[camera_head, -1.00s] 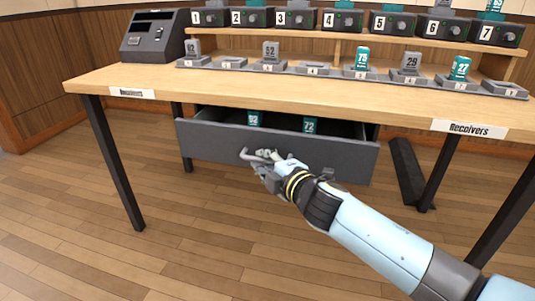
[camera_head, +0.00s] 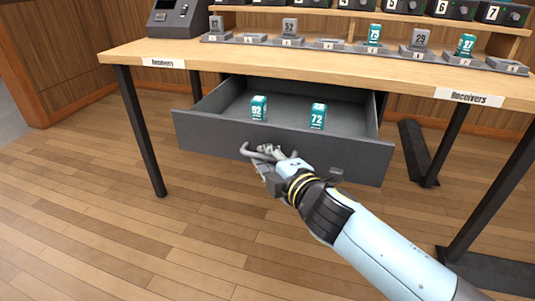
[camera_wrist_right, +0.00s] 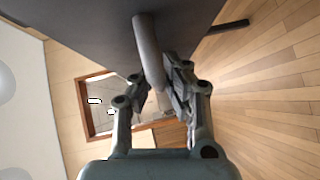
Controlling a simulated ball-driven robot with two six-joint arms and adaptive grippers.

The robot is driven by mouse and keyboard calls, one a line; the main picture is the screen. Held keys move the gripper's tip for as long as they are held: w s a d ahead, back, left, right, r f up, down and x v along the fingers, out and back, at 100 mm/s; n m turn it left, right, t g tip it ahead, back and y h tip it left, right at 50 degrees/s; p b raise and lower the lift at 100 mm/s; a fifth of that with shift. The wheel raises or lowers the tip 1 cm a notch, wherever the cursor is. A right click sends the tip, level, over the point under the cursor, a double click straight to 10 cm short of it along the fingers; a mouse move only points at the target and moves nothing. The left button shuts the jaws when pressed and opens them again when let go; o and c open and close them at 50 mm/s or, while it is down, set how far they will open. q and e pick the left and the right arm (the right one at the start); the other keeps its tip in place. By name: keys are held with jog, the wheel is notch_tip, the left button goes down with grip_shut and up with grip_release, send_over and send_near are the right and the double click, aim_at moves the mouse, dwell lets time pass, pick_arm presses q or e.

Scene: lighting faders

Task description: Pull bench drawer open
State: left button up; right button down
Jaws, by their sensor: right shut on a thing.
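The grey bench drawer (camera_head: 207,137) stands out from under the wooden bench (camera_head: 200,57), its inside showing in the head view. Two teal packs marked 92 (camera_head: 258,108) and 72 (camera_head: 318,117) stand upright inside it. My right gripper (camera_head: 266,157) is at the drawer front, shut on the grey bar handle (camera_head: 248,151). In the right wrist view, the handle (camera_wrist_right: 149,50) passes between the fingers of the right gripper (camera_wrist_right: 160,88), and the dark drawer front (camera_wrist_right: 95,25) lies beyond. My left gripper is not in view.
Numbered charger slots with several grey and teal packs line the bench top (camera_head: 372,46). A grey terminal (camera_head: 175,18) stands at its left end. Dark bench legs (camera_head: 140,130) flank the drawer. The wooden floor (camera_head: 120,240) in front is clear at left.

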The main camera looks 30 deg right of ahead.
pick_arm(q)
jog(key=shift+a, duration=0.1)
pick_arm(e)
jog(key=shift+w+r, duration=0.1)
jog(key=shift+r, duration=0.15)
jog(key=c, duration=1.4)
grip_release()
jog(key=shift+f, duration=0.15)
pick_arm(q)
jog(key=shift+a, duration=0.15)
pick_arm(e)
jog(key=s, duration=0.4)
jog(key=s+r, duration=0.1)
jog(key=s, duration=0.7)
jog(key=shift+a+r, duration=0.4)
